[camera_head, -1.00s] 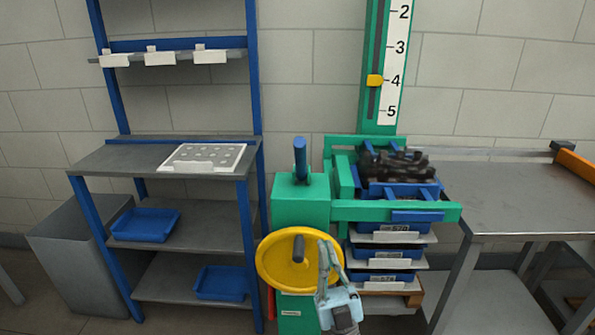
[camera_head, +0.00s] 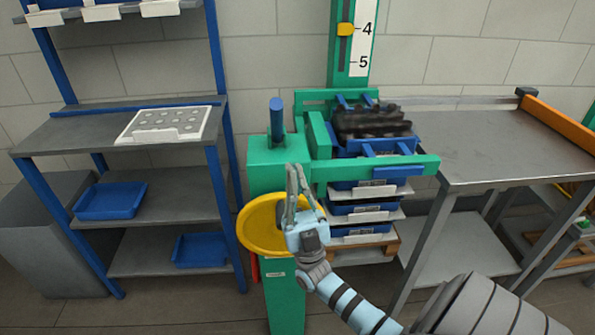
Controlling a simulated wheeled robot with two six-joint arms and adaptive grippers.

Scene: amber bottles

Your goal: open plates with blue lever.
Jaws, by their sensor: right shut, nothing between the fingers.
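The blue lever (camera_head: 276,120) stands upright on top of the green box (camera_head: 268,176). Green plates (camera_head: 318,138) flank the upper blue crate (camera_head: 345,146), which holds dark parts. I cannot tell whether the plates touch it. My right gripper (camera_head: 295,170) is shut and empty, with its fingers pointing up. It shows in front of the green box, below and slightly right of the lever, apart from the lever. It partly covers the yellow wheel (camera_head: 257,232). My left gripper is out of view.
Several blue crates with labels are stacked under the upper crate, one being a labelled crate (camera_head: 345,208). A metal table (camera_head: 480,145) stands to the right. A shelf rack (camera_head: 75,135) with blue trays stands to the left. A scale (camera_head: 364,35) rises behind.

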